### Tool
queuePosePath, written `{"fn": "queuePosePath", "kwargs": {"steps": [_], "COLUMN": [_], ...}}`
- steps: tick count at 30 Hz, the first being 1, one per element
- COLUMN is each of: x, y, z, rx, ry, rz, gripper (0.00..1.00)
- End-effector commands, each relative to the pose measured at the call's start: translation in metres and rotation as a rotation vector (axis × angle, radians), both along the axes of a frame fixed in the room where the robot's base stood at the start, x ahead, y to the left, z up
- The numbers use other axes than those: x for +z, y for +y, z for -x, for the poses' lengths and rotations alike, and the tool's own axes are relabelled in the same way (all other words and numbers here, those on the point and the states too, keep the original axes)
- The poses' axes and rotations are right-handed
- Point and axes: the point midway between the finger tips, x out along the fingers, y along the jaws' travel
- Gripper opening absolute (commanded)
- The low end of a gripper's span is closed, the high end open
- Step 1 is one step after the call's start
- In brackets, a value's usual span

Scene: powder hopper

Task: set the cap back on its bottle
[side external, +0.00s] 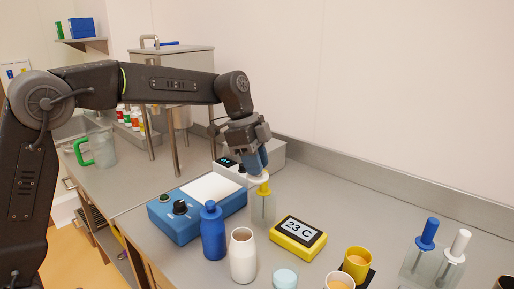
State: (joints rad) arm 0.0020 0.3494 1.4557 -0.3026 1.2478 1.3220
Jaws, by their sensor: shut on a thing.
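My gripper (257,164) is shut on a white cap (257,179), seen as a pale disc under the fingers. It is held above the bench, behind the bottles. An open white bottle (242,258) stands upright at the front, its mouth uncovered, below and slightly left of the cap in the picture and apart from it. A blue bottle (212,235) with its blue top on stands just left of the white bottle. The fingers partly hide the cap.
A yellow-handled tool (264,190) in a clear holder shows right beneath the cap. A blue scale (175,220) is to the left, a yellow temperature display (298,238) to the right. Yellow cups (356,263) and blue- and white-handled tools (427,233) stand farther right.

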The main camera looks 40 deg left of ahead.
Motion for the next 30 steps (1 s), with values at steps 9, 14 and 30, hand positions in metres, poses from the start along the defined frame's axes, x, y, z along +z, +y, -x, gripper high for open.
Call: {"fn": "queuePosePath", "kwargs": {"steps": [9,14,30], "x": [-0.013,-0.018,-0.055], "y": [-0.036,-0.041,-0.041], "z": [0.079,0.094,0.095], "rx": [-0.002,0.0,-0.001], "ry": [-0.001,0.0,0.003], "rz": [-0.002,-0.003,-0.004], "gripper": [0.01,0.01,0.01]}}
